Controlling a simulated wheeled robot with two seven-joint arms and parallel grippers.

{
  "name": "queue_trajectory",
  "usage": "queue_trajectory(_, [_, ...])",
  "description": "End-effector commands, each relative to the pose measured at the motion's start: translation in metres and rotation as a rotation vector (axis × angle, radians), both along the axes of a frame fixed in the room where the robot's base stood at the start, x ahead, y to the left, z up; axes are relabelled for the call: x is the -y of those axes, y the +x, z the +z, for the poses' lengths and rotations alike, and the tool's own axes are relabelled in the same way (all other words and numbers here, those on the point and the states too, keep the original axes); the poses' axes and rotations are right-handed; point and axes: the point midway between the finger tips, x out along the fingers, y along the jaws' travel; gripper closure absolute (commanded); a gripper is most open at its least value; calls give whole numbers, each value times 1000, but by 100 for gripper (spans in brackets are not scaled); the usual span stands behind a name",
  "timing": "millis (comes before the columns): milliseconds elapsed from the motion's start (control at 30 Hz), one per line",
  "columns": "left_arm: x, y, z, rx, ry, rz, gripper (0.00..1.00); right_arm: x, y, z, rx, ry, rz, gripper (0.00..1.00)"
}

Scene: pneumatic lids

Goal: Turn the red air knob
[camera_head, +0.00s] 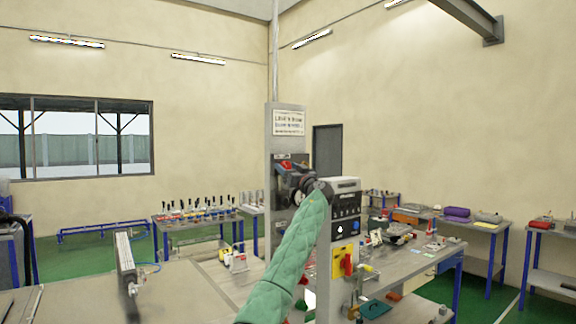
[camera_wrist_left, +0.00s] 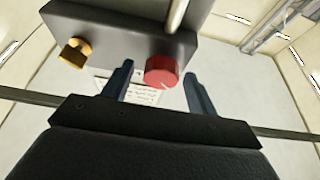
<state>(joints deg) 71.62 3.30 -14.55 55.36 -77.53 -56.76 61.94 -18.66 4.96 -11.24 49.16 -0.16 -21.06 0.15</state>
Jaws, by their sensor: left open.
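The red air knob (camera_wrist_left: 161,70) sits on the face of a dark grey block (camera_wrist_left: 130,30) in the left wrist view. In the head view a red part (camera_head: 286,164) shows on the panel on the grey column, partly covered by my gripper. My left gripper (camera_wrist_left: 158,69) is open, with one finger on each side of the knob in the wrist view. I cannot tell whether the fingers touch it. In the head view the green-sleeved left arm reaches up to the column, with the gripper (camera_head: 293,180) at the panel. My right gripper is out of view.
A brass fitting (camera_wrist_left: 75,52) sits on the same block, left of the knob. A white sign (camera_head: 289,122) hangs on the column above. A yellow panel with a red switch (camera_head: 347,264) stands right of my arm. Workbenches with tools stand behind and to the right.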

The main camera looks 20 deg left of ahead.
Motion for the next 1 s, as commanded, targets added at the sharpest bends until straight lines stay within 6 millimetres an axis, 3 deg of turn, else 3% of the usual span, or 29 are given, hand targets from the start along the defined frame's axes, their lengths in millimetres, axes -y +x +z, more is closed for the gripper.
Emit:
queue_trajectory(367, [-3,2,1,-1,1,0,42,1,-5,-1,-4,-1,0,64])
queue_trajectory(600, [-3,2,1,0,0,0,86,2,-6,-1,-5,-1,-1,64])
queue_trajectory(933, [-3,1,-1,-26,21,0,86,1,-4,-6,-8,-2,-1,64])
queue_trajectory(1000, [-3,1,-1,-48,37,-1,86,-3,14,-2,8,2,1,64])
